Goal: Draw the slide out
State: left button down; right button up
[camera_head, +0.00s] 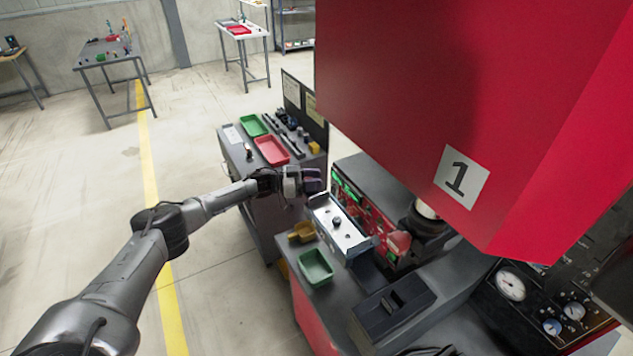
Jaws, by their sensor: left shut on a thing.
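The slide (345,236) is a light metal plate with a dark knob on top, in front of the red machine. It lies lengthwise along the machine's front. My left gripper (314,181) reaches in from the left and is at the slide's far end, shut on it. The exact contact between fingers and slide is too small to make out. My right gripper is not in view.
A green tray (316,267) and a yellow piece (302,232) sit beside the slide. A red hood (450,90) marked 1 hangs over the right side. A cabinet behind my gripper holds a red tray (271,150). Gauges (510,285) stand at the right.

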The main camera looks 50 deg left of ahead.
pick_arm(q)
jog(key=c, duration=1.1)
grip_release()
jog(key=shift+a+f, duration=0.1)
jog(key=shift+a, duration=0.15)
jog(key=o, duration=0.3)
jog(key=shift+a, duration=0.1)
jog(key=shift+b+v, duration=0.55)
jog(key=shift+v, duration=6.3)
jog(key=shift+s, duration=0.1)
